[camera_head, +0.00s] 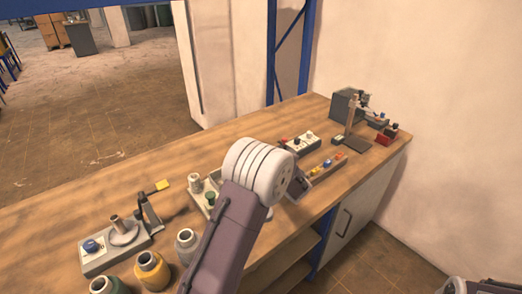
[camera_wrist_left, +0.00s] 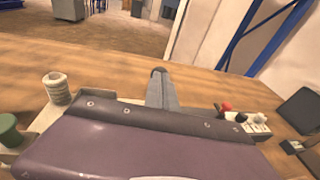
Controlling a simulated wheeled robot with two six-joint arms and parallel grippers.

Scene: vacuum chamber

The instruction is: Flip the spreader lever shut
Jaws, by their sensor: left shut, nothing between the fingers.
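At the left of the bench stands a grey device (camera_head: 115,256) with a blue knob (camera_head: 91,246) and a round metal post. A dark upright bracket (camera_head: 151,213) is at its right end. A lever with a yellow tip (camera_head: 162,185) sticks out to the back right above the bench; it looks like the spreader lever, open. My left gripper shows in the left wrist view (camera_wrist_left: 160,88), shut and empty, pointing over the bench. The lever is not seen in the wrist view.
A tray (camera_head: 198,201) with spools stands between the device and my arm. Several jars (camera_head: 153,270) line the front edge. A switch box (camera_head: 301,144) with red and black knobs and a stand (camera_head: 352,125) are at the right. The back left bench is clear.

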